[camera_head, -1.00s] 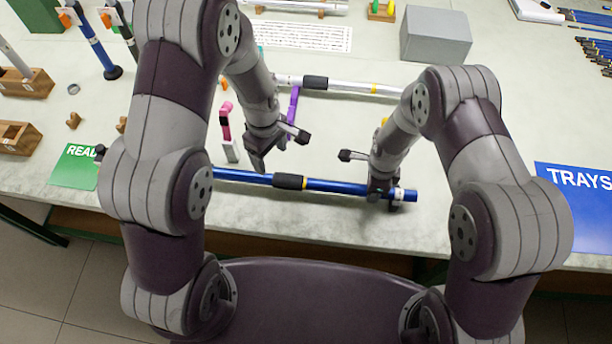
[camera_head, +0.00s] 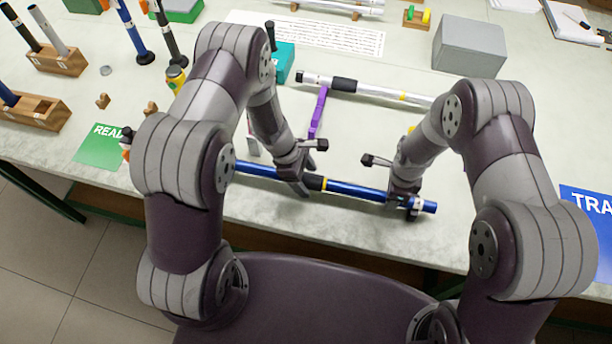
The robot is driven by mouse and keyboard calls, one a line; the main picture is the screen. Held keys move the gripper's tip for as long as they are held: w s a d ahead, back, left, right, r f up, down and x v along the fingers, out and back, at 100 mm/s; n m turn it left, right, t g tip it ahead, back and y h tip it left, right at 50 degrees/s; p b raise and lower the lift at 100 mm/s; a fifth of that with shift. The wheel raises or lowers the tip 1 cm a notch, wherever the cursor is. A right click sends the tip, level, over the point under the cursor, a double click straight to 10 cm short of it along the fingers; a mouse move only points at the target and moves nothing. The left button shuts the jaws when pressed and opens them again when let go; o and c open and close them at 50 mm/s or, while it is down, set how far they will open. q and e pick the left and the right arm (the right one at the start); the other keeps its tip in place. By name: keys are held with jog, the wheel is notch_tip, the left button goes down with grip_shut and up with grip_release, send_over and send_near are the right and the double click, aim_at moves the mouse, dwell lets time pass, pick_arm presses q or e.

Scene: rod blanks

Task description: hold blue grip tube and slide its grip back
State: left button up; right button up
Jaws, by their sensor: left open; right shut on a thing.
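The blue grip tube (camera_head: 358,190) lies lengthwise near the table's front edge, with a black grip (camera_head: 315,182) around its middle and a yellow band just right of the grip. My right gripper (camera_head: 404,203) is shut on the tube near its right end. My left gripper (camera_head: 299,184) is open at the black grip and hides its left part. I cannot tell whether its fingers straddle or touch the grip. My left arm also hides part of the tube's left stretch.
A silver tube (camera_head: 385,91) with a black grip lies behind, beside a purple piece (camera_head: 318,112). A grey box (camera_head: 469,47) stands at the back right. A green sign (camera_head: 100,145) is at left, a blue sign (camera_head: 592,208) at right. Wooden holders (camera_head: 38,117) stand far left.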

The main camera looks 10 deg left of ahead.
aim_at(251, 165)
pick_arm(q)
jog(key=shift+d+f, duration=0.1)
jog(key=shift+f, duration=0.1)
grip_shut()
jog(key=a, duration=1.4)
jog(key=shift+a, duration=0.3)
grip_release()
jog(key=shift+r, duration=0.15)
jog(key=v, duration=1.1)
jog(key=shift+a+r, duration=0.25)
jog(key=shift+r, duration=0.1)
